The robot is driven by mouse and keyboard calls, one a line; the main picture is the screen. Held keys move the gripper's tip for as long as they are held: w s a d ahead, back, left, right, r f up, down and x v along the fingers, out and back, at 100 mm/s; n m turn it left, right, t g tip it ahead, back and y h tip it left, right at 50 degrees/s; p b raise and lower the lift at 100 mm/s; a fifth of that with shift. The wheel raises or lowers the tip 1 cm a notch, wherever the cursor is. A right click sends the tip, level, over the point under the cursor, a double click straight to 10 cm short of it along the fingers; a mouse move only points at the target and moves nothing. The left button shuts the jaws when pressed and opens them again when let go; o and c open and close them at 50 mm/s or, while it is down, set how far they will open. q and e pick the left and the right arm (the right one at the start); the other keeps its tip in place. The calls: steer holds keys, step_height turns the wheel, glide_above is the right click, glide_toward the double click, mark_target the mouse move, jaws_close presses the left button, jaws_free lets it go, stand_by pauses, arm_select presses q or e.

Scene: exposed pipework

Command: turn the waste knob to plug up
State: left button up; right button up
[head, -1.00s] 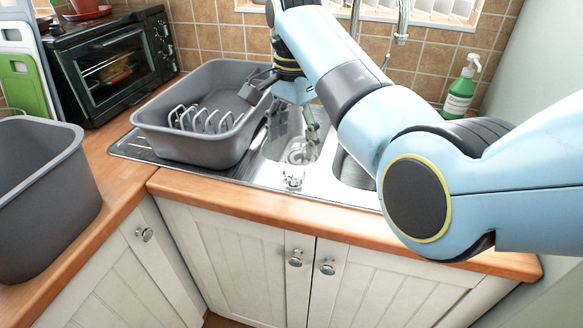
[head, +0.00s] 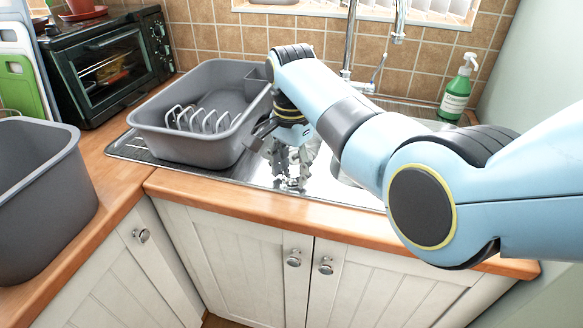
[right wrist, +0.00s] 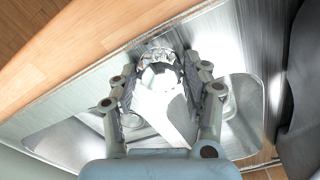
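The waste knob (right wrist: 158,52) is a small chrome knob on the sink's front ledge. In the right wrist view it sits between my right fingertips. My right gripper (right wrist: 160,76) has its fingers apart, one on each side of the knob. I cannot tell whether they touch it. In the head view the right gripper (head: 288,168) points down at the front ledge of the steel sink (head: 260,178) and largely hides the knob. The basin and its drain are mostly hidden behind my right arm. My left gripper is not in view.
A grey dish tub (head: 165,147) with a wire rack stands just left of my right gripper. The tap (head: 349,45) and a green soap bottle (head: 456,92) stand behind. A grey bin (head: 40,200) and a black toaster oven (head: 112,60) are at the left.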

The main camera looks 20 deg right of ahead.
steer(key=c, duration=0.7)
steer(key=shift+o, duration=0.2)
steer(key=n+p, duration=0.3)
steer(key=shift+r, duration=0.2)
steer(key=n+p, duration=0.2)
steer(key=n, duration=0.2)
steer(key=n+p, duration=0.2)
steer(key=n, duration=0.3)
steer(key=shift+w+f, duration=0.1)
steer(key=n+p, duration=0.1)
steer(key=n, duration=0.5)
